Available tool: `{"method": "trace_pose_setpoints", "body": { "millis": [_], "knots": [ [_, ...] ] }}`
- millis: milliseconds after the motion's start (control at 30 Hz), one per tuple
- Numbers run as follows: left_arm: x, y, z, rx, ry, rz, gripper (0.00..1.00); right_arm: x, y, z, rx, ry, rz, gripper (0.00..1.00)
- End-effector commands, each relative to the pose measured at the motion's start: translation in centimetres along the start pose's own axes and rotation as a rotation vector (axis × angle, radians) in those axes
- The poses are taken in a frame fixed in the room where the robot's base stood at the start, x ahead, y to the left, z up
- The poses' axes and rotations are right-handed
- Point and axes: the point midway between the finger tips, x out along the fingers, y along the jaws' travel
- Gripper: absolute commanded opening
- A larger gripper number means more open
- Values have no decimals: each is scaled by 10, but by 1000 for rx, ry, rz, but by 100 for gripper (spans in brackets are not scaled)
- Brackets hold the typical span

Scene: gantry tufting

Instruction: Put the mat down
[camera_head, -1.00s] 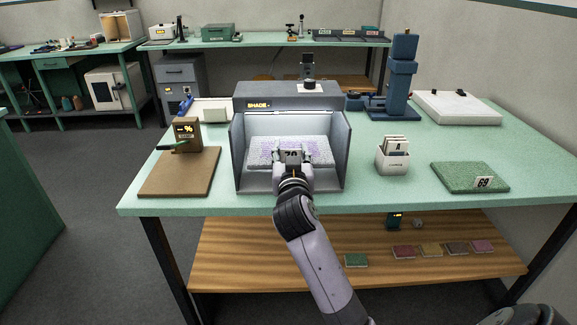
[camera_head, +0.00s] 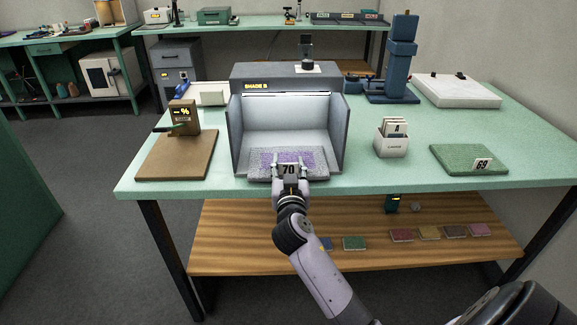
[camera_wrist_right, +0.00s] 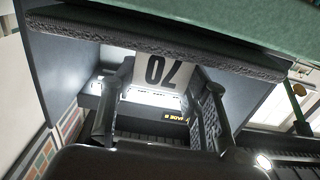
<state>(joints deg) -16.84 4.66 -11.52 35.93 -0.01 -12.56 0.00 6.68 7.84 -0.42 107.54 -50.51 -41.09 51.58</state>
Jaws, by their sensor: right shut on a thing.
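The mat (camera_head: 258,163) is grey with a purple patterned middle and a white tag reading 70 (camera_head: 288,169) at its front edge. It lies roughly level at the open front of the grey shade booth (camera_head: 337,133), partly outside it. I cannot tell whether it touches the booth floor. My right gripper (camera_head: 289,163) is shut on the mat's front edge at the tag. In the right wrist view the mat (camera_wrist_right: 205,49) is a dark edge across the top, with the tag (camera_wrist_right: 160,71) between my fingers (camera_wrist_right: 163,95). My left gripper is not in view.
A green mat (camera_head: 455,158) tagged 69 lies at the right of the green table (camera_head: 370,178). A white card holder (camera_head: 391,145) stands between it and the booth. A brown board with a display post (camera_head: 165,168) is at the left.

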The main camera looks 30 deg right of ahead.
Motion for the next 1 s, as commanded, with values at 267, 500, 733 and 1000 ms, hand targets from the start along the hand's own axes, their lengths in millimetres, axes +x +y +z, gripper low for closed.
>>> {"method": "trace_pose_setpoints", "body": {
  "millis": [267, 500, 733, 1000],
  "knots": [
    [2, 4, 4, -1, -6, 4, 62, 0, 0, 1, 0, 0, 0, 52],
    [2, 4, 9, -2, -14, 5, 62, 0, 0, 1, 0, 0, 0, 62],
    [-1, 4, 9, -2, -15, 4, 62, 0, 0, -1, 0, 0, 0, 62],
    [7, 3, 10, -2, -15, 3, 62, -40, -1, 3, 5, -3, -1, 62]
  ]
}}
